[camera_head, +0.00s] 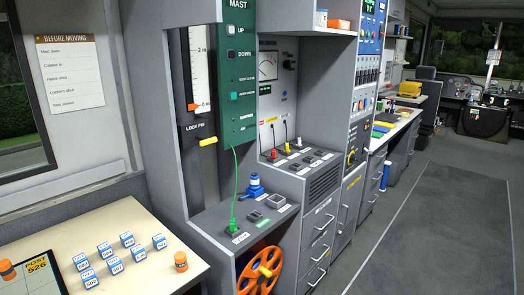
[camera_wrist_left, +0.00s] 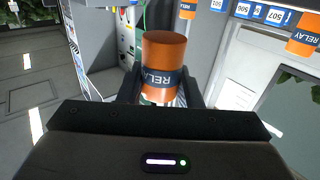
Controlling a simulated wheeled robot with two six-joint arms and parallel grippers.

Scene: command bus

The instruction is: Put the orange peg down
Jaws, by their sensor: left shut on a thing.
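An orange peg with a dark blue RELAY band (camera_wrist_left: 164,55) stands between the two dark fingers of my left gripper (camera_wrist_left: 165,88) in the left wrist view. The gripper is shut on it. The head view shows neither this gripper nor the held peg. Two like orange pegs are on the pale desk (camera_head: 140,222) in the head view: one at its right side (camera_head: 181,262) and one at the left picture edge (camera_head: 7,270). Two also show in the left wrist view, at the top (camera_wrist_left: 187,8) and top right (camera_wrist_left: 303,38). My right gripper is in neither view.
Several blue and white labelled blocks (camera_head: 127,239) stand on the desk beside a dark tablet reading 526 (camera_head: 38,273). A grey console (camera_head: 245,222) with a blue plug (camera_head: 255,187) and an orange cable reel (camera_head: 260,272) stands to the right. The floor at right is clear.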

